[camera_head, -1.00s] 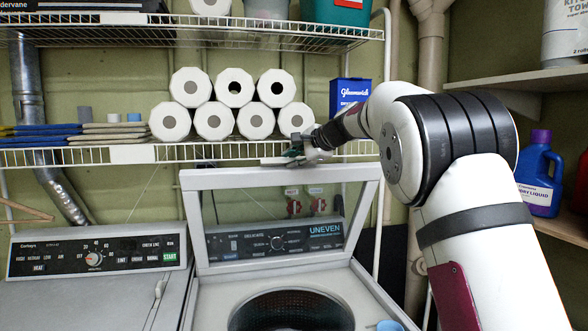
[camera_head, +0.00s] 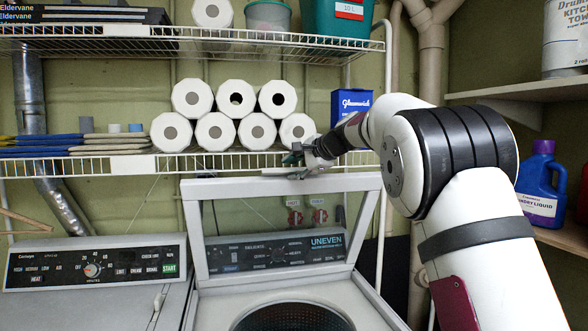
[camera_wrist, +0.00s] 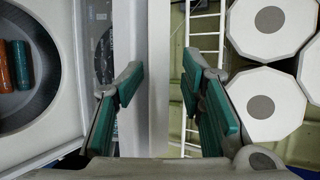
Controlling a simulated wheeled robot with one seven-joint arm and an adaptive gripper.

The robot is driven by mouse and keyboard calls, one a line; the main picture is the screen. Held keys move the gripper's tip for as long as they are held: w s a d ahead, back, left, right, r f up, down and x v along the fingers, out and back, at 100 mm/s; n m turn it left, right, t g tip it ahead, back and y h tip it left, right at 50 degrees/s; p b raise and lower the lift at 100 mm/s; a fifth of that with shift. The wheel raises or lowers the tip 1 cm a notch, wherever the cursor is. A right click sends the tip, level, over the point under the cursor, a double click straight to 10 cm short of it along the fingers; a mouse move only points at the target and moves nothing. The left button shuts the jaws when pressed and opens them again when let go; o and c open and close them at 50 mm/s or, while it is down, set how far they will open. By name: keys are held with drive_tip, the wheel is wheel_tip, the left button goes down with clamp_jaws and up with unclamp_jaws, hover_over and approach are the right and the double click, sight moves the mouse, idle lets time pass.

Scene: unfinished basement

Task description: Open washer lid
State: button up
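The washer lid (camera_head: 279,185), a white frame around a clear window, stands raised and close to upright at the back of the washer (camera_head: 300,291). The open tub (camera_head: 292,318) shows below it. My gripper (camera_head: 292,160) is at the lid's top edge, in front of the wire shelf. In the wrist view my gripper (camera_wrist: 163,75) has its green-padded fingers spread apart. The white lid edge (camera_wrist: 160,50) runs between them, with a gap visible on the right side. Whether a finger touches the lid is not clear.
A lower wire shelf (camera_head: 110,165) with white rolls (camera_head: 236,98) and a blue box (camera_head: 350,104) is right behind the lid. A dryer (camera_head: 95,265) stands at left. A blue detergent jug (camera_head: 541,185) is on the right shelf. In the wrist view, orange and teal cylinders (camera_wrist: 18,65) lie in the tub.

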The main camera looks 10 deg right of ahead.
drive_tip(key=v, duration=1.2)
